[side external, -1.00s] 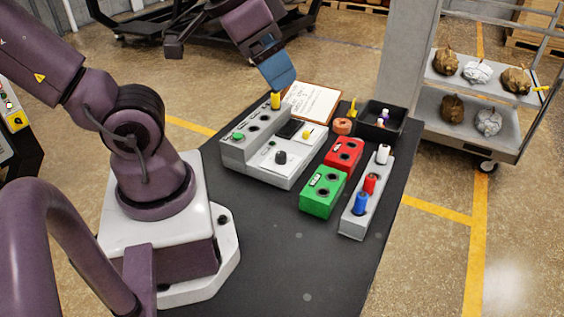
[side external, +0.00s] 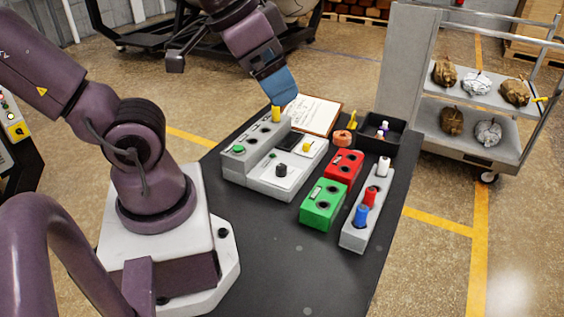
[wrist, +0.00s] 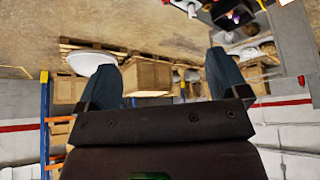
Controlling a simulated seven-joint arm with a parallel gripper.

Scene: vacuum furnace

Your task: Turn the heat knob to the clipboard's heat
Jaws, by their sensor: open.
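A grey control panel (side external: 258,182) stands on the black table, with a black round knob (side external: 281,170) on its front part. I cannot read its scale or the knob's pointing direction. The clipboard (side external: 320,117) with a white handwritten sheet lies behind the panel; its writing is too small to read and my gripper hides part of it. My gripper (side external: 283,98) is above the back of the panel, close to a yellow peg (side external: 276,114), and apart from the black knob. In the wrist view, its two blue fingers (wrist: 162,72) are spread with nothing between them.
A green button (side external: 238,149) and a yellow button (side external: 306,147) are on the panel. A red box (side external: 343,172), a green box (side external: 323,206) and a grey rack (side external: 352,236) with coloured pegs stand to the right. A black bin (side external: 397,140) is behind. The front table is clear.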

